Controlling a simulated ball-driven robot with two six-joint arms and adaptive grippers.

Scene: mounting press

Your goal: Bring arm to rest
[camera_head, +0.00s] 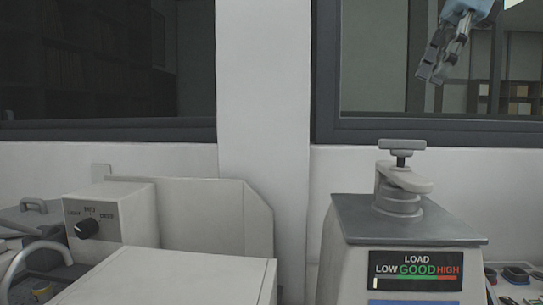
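My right gripper (432,74) hangs in the air at the top right, in front of the right window. Its grey fingers point down and to the left. The two fingertips show close beside each other, and from this angle I cannot tell whether they are open or shut. I see nothing held between them. It is well above the mounting press (409,216) and apart from it. My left gripper is not in view.
The press has a clamp knob (402,147) on top and a LOAD gauge (416,271) in front. A control box with a black dial (87,228) and a pale housing (185,280) stand at the left. The air between is clear.

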